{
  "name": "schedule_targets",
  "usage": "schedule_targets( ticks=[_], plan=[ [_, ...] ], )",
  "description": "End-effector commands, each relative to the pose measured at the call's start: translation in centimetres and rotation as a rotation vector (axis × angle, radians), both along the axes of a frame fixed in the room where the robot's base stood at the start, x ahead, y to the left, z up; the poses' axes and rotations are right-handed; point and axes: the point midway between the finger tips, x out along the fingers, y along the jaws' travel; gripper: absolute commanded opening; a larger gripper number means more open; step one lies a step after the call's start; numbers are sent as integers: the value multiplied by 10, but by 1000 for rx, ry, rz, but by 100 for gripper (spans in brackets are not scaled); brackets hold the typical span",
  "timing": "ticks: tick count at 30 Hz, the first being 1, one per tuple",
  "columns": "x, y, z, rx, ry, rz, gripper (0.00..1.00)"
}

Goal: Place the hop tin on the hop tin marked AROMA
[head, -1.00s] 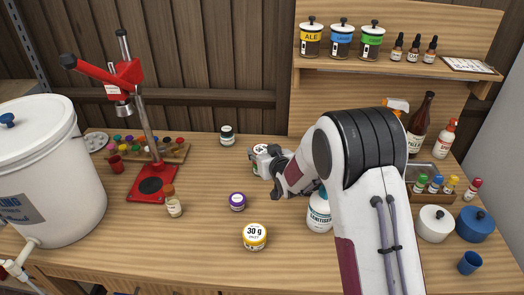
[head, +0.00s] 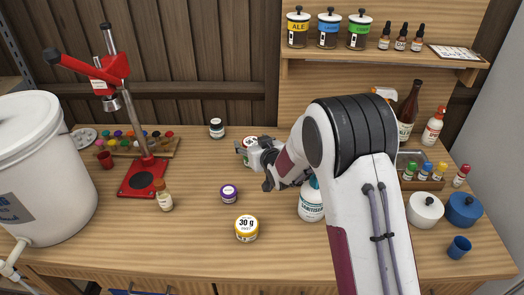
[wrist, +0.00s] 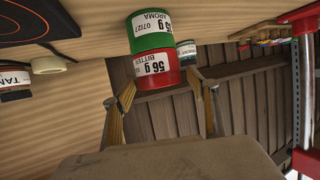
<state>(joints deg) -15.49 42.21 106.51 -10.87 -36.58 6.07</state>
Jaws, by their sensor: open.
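In the wrist view, which is upside down, a red hop tin marked BITTER, 56 g (wrist: 156,70) stands on the green hop tin marked AROMA (wrist: 150,30). The two look upright and in line, touching. My gripper (wrist: 157,98) is open, its two fingers apart on either side of the red tin's near side; I see no finger touching it. In the head view, my gripper (head: 272,172) is just right of the stack, and the red tin's pale top (head: 250,142) shows behind it. The green tin is mostly hidden there.
A purple-lidded jar (head: 229,194) and a yellow jar marked 30 g (head: 246,229) stand in front. A dark jar (head: 217,128) stands behind the stack. A sanitiser bottle (head: 311,205) is close under my arm.

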Motion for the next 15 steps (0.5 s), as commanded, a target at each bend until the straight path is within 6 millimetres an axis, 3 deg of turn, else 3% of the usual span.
schedule_targets(
  ticks=[15],
  plan=[
    [-45, -19, 20, 0, 0, -1, 59]
  ],
)
